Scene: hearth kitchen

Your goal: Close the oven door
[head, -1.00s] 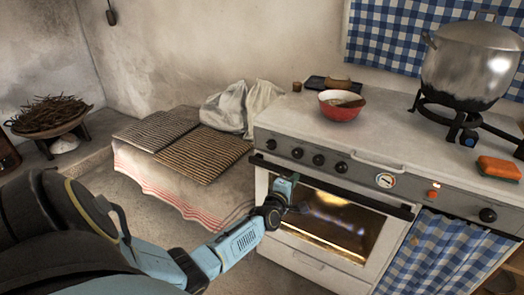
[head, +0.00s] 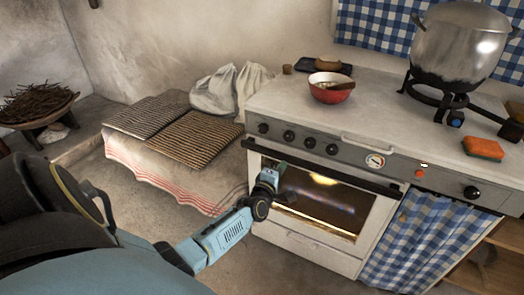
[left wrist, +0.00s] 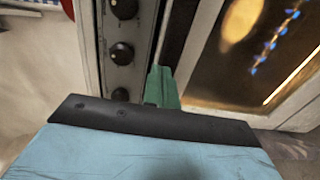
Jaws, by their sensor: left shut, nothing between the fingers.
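The oven door (head: 300,243) is upright in the front of the white stove, flush with it or nearly so; I cannot tell if a small gap remains. Its window glows with flames, and a black handle bar (head: 345,178) runs along its top edge. My left gripper (head: 279,168) is shut and empty in front of the door's upper left part, just below the handle. In the left wrist view its green fingertips (left wrist: 162,88) lie beside the handle, between the knobs and the window; I cannot tell if they touch. My right gripper is not in view.
A red bowl (head: 331,92), a large pot (head: 458,45) and an orange sponge (head: 483,148) stand on the stove top. Knobs (head: 310,142) line the front panel. A low bench with slatted mats (head: 185,138) is left of the stove. Floor before the door is clear.

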